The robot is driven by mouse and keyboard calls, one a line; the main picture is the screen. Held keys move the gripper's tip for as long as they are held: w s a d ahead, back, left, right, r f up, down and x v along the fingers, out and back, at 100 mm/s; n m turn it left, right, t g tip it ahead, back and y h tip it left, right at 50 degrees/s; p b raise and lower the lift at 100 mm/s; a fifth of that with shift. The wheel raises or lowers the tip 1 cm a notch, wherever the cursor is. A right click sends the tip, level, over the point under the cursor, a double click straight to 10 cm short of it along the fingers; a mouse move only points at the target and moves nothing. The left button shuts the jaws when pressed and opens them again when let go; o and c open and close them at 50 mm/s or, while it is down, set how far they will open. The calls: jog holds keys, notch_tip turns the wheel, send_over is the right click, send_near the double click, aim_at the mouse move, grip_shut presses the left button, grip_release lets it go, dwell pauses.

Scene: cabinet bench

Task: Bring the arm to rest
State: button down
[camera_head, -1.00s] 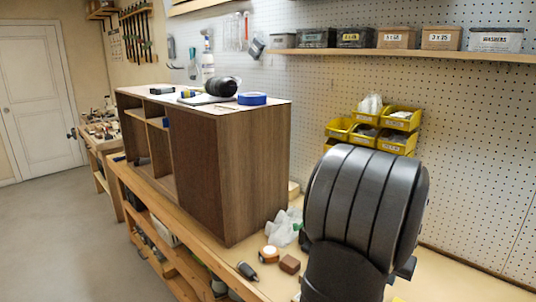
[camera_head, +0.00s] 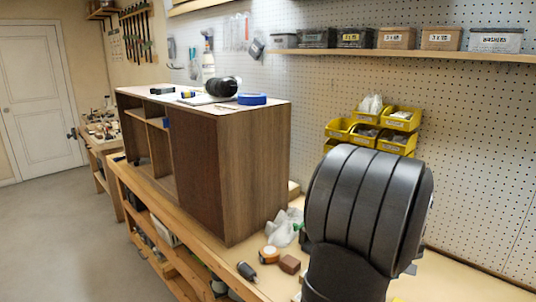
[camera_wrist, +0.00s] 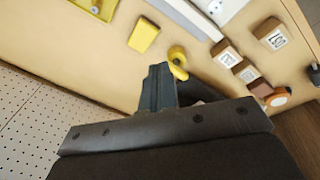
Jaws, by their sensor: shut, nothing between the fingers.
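My gripper (camera_wrist: 158,88) shows in the wrist view at the middle, with its dark fingers together and nothing held between them. It is over the bench top (camera_wrist: 100,62), and a small yellow object (camera_wrist: 177,60) lies close beyond the fingertips. How high the fingers are above the bench I cannot tell. In the head view my dark, rounded arm link fills the lower right, and the gripper is hidden behind it.
A brown wooden cabinet (camera_head: 255,165) stands on the bench left of my arm, with a blue tape roll (camera_head: 252,99) on top. Small blocks (camera_head: 289,264) and a white cloth-like item (camera_head: 284,228) lie between. Yellow bins (camera_head: 396,140) hang on the pegboard behind.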

jog(key=shift+s+a+r+n+g+y, duration=0.1)
jog(key=shift+s+r+n+g+y, duration=0.1)
jog(key=shift+r+n, duration=0.75)
jog(key=shift+s+a+r+n+g+y, duration=0.15)
jog(key=shift+s+r+n+y, duration=0.15)
jog(key=shift+n, duration=1.2)
jog(key=shift+s+r+n+g+y, duration=0.15)
jog(key=shift+r+n, duration=0.55)
jog(key=shift+n, duration=0.55)
